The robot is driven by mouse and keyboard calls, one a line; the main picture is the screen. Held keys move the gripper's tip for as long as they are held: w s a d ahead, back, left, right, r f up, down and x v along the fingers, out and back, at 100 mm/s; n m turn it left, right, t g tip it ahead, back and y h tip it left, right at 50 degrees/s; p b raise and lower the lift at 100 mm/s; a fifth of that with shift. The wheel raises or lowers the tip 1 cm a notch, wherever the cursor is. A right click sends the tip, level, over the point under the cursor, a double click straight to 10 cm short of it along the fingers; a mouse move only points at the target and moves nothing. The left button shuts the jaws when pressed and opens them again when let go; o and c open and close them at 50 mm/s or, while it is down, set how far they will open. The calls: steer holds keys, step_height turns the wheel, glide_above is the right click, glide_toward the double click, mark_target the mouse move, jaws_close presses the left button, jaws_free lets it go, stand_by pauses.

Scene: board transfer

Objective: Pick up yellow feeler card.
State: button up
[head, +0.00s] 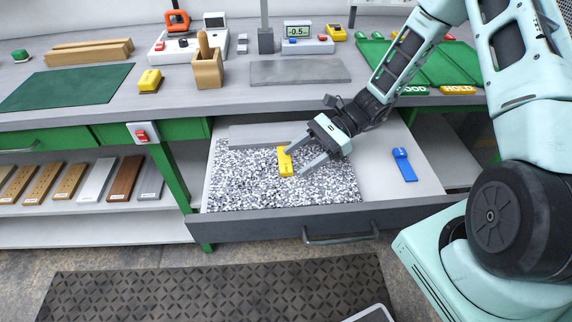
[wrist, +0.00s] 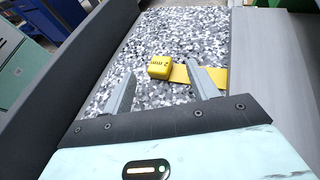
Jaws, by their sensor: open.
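The yellow feeler card (head: 285,163) lies on speckled black-and-white foam in the open drawer. In the wrist view the card (wrist: 161,67) shows a raised yellow block marked "2 mm" and a flat strip running right, partly behind one finger. My gripper (head: 303,156) is open and empty, with its fingers reaching down over the drawer beside the card. In the wrist view my gripper (wrist: 160,85) has its two fingers apart, the card lying beyond and between them towards the right finger. I cannot tell whether a finger touches the card.
The drawer (head: 330,222) is pulled out below the bench. A blue feeler card (head: 403,164) lies in its bare right part. The speckled foam (head: 240,190) is otherwise clear. On the bench stand a wooden block (head: 207,68), a yellow block (head: 150,80) and a grey plate (head: 300,72).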

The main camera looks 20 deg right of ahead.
mark_target(289, 166)
steer(key=shift+x, duration=1.55)
steer(key=shift+d, duration=0.1)
steer(key=c, duration=1)
